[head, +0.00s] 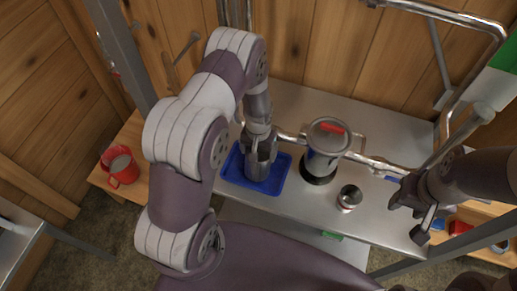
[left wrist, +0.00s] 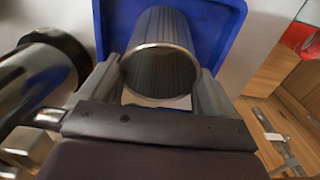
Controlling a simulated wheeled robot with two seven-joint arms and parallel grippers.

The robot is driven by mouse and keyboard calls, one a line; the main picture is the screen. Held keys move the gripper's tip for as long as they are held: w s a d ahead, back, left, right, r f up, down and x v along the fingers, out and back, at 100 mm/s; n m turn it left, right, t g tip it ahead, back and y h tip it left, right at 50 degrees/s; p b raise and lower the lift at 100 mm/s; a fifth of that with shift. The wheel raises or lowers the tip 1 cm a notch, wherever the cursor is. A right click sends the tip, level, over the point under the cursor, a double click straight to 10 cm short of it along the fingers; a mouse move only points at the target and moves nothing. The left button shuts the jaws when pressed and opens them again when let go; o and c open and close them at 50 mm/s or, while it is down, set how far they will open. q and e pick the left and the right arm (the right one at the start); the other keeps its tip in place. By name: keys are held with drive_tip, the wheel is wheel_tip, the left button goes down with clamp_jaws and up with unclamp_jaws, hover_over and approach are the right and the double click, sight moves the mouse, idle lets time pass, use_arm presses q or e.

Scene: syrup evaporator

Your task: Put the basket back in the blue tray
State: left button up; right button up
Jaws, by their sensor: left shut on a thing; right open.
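The basket (head: 257,170) is a dark grey ribbed cylinder with a metal rim. It stands roughly upright over the blue tray (head: 281,175) on the steel bench; I cannot tell whether its bottom touches the tray floor. My left gripper (head: 260,150) reaches down from above and is shut on the basket. In the left wrist view the basket (left wrist: 160,55) sits between the two fingers, with the blue tray (left wrist: 222,25) behind and around it. My right gripper (head: 416,207) is open and empty at the right of the bench.
A steel pot (head: 322,155) with a red-handled lid stands close right of the tray. A small jar (head: 349,197) stands in front of it. A red mug (head: 122,166) is on the wooden surface at left. Pipes run along the bench's back.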

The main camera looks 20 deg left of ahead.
use_arm(q)
drive_tip(key=shift+s+f, duration=0.1)
drive_tip(key=shift+f, duration=0.1)
drive_tip(key=o, duration=1.7)
drive_tip(key=shift+c, duration=0.2)
drive_tip(key=shift+r, duration=0.25)
drive_tip(key=shift+w+r, duration=0.25)
drive_tip(key=shift+r, duration=0.1)
wheel_tip(320, 180, up, 13)
drive_tip(key=s+b, duration=0.1)
drive_tip(key=b, duration=0.3)
drive_tip(key=s+d+r+t, duration=0.1)
drive_tip(key=s+r, duration=0.2)
drive_tip(key=s, duration=0.3)
drive_tip(key=s+d+r, duration=0.1)
drive_tip(key=s+r, duration=0.2)
drive_tip(key=s, duration=0.4)
wheel_tip(320, 180, down, 6)
drive_tip(key=b, duration=0.5)
drive_tip(key=shift+w+f+m, duration=0.25)
drive_tip(key=shift+w+m, duration=0.15)
drive_tip(key=shift+w, duration=0.05)
